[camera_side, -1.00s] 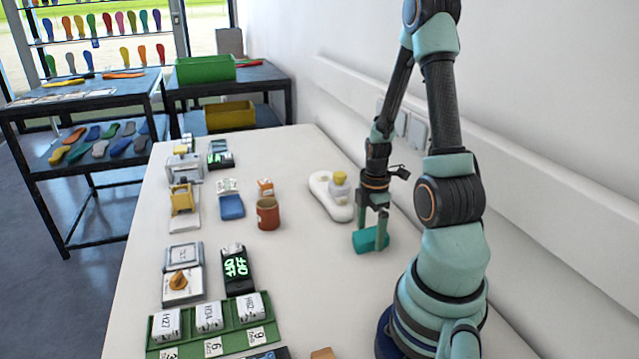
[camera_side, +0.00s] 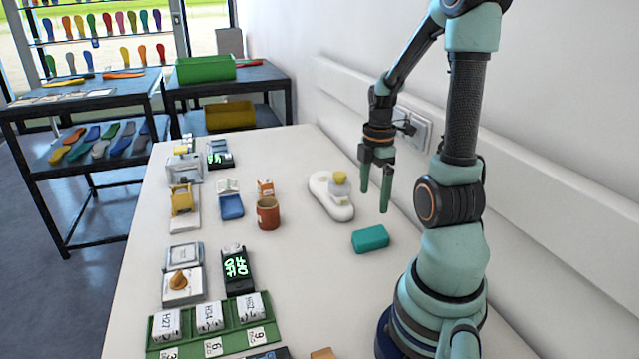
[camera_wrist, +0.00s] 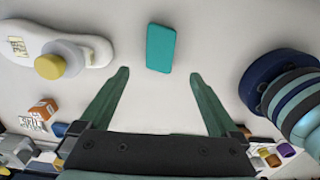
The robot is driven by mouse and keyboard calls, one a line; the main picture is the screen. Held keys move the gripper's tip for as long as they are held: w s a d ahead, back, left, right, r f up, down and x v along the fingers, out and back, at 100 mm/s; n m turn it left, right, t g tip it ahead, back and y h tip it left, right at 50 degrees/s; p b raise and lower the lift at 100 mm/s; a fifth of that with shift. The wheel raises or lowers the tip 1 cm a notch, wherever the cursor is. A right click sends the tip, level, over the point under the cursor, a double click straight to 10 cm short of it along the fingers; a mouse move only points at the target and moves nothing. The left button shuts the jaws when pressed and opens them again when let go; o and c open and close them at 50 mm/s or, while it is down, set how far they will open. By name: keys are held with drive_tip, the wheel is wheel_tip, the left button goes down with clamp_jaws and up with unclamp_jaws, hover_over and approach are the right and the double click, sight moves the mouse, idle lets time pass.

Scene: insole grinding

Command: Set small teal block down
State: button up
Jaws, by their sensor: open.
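The small teal block (camera_side: 370,239) lies flat on the white table, clear of my gripper. It also shows in the wrist view (camera_wrist: 160,48), beyond the fingertips and between their lines. My gripper (camera_side: 374,200) is open and empty, raised above the table behind the block in the side view. Its two green fingers are spread wide in the wrist view (camera_wrist: 158,75). Nothing is between them.
A white insole-shaped piece with a yellow-topped part (camera_side: 332,195) lies just left of my gripper. An orange-brown cup (camera_side: 268,213) stands further left. A green tray (camera_side: 232,335) with labelled white blocks is at the front. The table around the teal block is clear.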

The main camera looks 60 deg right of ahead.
drive_tip(key=w+a+r+m+t, duration=0.2)
drive_tip(key=w+a+r+m, duration=0.1)
drive_tip(key=a, duration=0.5)
drive_tip(key=w+a+r+m+t, duration=0.1)
drive_tip(key=w+a+r+m, duration=0.2)
drive_tip(key=a+r, duration=0.2)
drive_tip(key=w+a+r+m+t, duration=0.2)
drive_tip(key=w+a+r+m, duration=0.1)
drive_tip(key=a, duration=0.8)
drive_tip(key=shift+w+r+m+t, duration=0.3)
drive_tip(key=shift+w+r, duration=0.2)
drive_tip(key=shift+r, duration=0.35)
